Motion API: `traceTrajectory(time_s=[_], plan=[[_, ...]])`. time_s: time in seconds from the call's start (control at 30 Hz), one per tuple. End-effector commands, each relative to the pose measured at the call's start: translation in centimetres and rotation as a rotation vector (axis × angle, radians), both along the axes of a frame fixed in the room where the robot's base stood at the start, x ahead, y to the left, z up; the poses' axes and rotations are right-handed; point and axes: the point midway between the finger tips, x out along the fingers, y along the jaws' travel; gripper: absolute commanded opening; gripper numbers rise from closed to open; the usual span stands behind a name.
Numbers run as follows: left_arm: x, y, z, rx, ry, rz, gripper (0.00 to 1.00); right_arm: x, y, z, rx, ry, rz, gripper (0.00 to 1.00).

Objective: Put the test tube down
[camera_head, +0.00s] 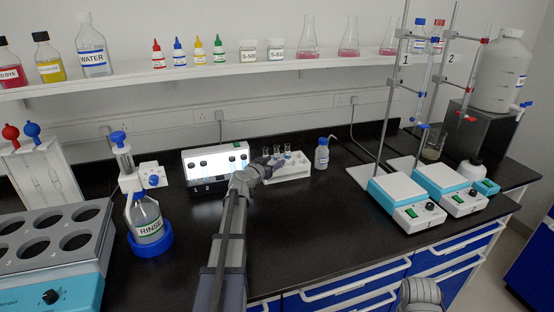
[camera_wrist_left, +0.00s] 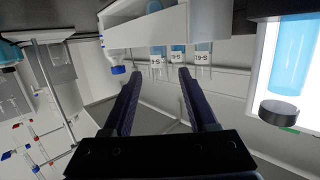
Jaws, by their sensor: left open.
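A white rack (camera_head: 292,175) stands on the black bench, just right of my left gripper (camera_head: 268,166). Test tubes (camera_head: 287,151) stand in it, and their upper ends show above it. In the left wrist view the rack (camera_wrist_left: 150,26) is at the top, with three labelled tubes holding pale blue liquid (camera_wrist_left: 178,56). In that view my left gripper (camera_wrist_left: 158,75) has its two dark fingers spread, with nothing held between them. The tubes lie beyond the fingertips. My left wrist hides part of the rack in the head view. My right gripper does not show.
A lit white box (camera_head: 214,164) stands left of the rack, and a small blue-capped bottle (camera_head: 321,154) to its right. A rinse bottle (camera_head: 146,220) stands at left; two hotplates (camera_head: 405,198) with tall stands at right. The front middle bench is clear.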

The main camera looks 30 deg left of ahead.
Motion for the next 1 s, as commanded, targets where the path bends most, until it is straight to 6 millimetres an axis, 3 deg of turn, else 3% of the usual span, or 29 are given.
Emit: traceTrajectory(time_s=[0.03, 0.1, 0.4, 0.6, 1.0], plan=[[-1.7, -0.3, 0.5, -0.001, 0.000, 0.001, 0.58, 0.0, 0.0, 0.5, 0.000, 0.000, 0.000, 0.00], [-3.1, -0.4, 0.8, 0.000, 0.000, 0.001, 0.58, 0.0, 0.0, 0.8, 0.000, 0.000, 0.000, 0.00], [-7.6, -0.7, 1.6, 0.000, 0.000, 0.001, 0.58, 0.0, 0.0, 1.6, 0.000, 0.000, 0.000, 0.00], [-8.5, -0.7, 1.8, 0.000, 0.000, -0.001, 0.58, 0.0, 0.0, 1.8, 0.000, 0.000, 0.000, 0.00], [-8.5, -0.7, 2.2, 0.000, 0.000, -0.001, 0.58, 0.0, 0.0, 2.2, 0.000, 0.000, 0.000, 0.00]])
